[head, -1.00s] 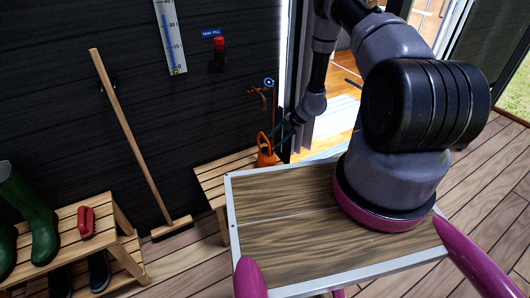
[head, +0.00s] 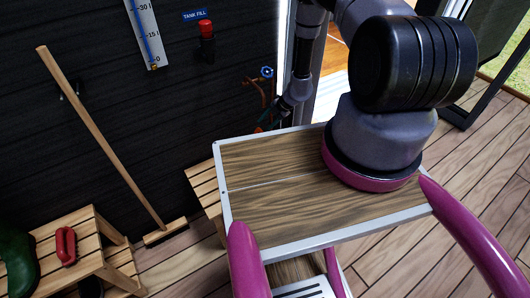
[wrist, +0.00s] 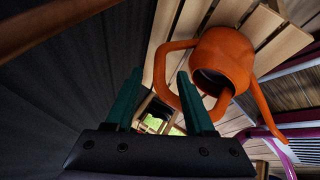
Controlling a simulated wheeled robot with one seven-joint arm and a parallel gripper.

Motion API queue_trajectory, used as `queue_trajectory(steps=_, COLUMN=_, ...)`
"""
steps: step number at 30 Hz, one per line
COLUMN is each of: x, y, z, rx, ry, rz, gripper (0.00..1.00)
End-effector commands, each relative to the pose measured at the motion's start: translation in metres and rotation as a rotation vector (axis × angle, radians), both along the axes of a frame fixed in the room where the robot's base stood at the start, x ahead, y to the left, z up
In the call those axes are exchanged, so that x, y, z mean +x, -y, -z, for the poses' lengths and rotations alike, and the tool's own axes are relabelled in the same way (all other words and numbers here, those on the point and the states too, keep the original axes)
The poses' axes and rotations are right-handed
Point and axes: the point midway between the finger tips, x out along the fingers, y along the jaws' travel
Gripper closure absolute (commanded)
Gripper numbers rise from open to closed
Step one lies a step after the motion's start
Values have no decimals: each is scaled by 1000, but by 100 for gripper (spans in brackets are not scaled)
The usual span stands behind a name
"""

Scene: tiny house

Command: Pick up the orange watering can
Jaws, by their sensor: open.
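The orange watering can (wrist: 232,52) stands on a slatted wooden bench (wrist: 273,28) in the wrist view. Its looped handle (wrist: 159,68) curves out toward the space between my fingertips. My gripper (wrist: 160,78) is open, with two dark green fingers apart and nothing held. I cannot tell whether the handle is actually between the fingers or beyond them. In the head view only a sliver of the watering can (head: 258,130) shows beside my gripper (head: 273,120); my own body and arm hide the rest.
A broom (head: 100,135) leans on the wall. A low shelf (head: 85,235) with a red object (head: 65,246) and a green boot (head: 18,265) is at left.

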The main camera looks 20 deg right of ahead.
Motion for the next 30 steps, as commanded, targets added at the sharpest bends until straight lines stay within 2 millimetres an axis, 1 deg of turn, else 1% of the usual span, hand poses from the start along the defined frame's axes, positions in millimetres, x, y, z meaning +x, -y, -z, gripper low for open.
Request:
queue_trajectory(steps=1, x=0, y=-6, z=9, rx=0, ry=-2, rz=-2, gripper=46)
queue_trajectory(steps=4, x=4, y=-15, z=21, rx=-1, ry=0, rz=-4, gripper=46)
queue_trajectory(steps=6, x=6, y=-19, z=28, rx=0, ry=0, rz=-3, gripper=46)
queue_trajectory(steps=11, x=7, y=-26, z=36, rx=0, ry=0, rz=-2, gripper=46)
queue_trajectory(steps=17, x=7, y=-48, z=56, rx=0, ry=0, rz=-4, gripper=46)
queue_trajectory(steps=21, x=11, y=-56, z=69, rx=-1, ry=2, rz=-2, gripper=46)
queue_trajectory(steps=24, x=12, y=-58, z=73, rx=0, ry=1, rz=-2, gripper=46)
queue_trajectory(steps=29, x=12, y=-58, z=73, rx=0, ry=1, rz=-2, gripper=46)
queue_trajectory(steps=30, x=12, y=-58, z=72, rx=0, ry=1, rz=-2, gripper=50)
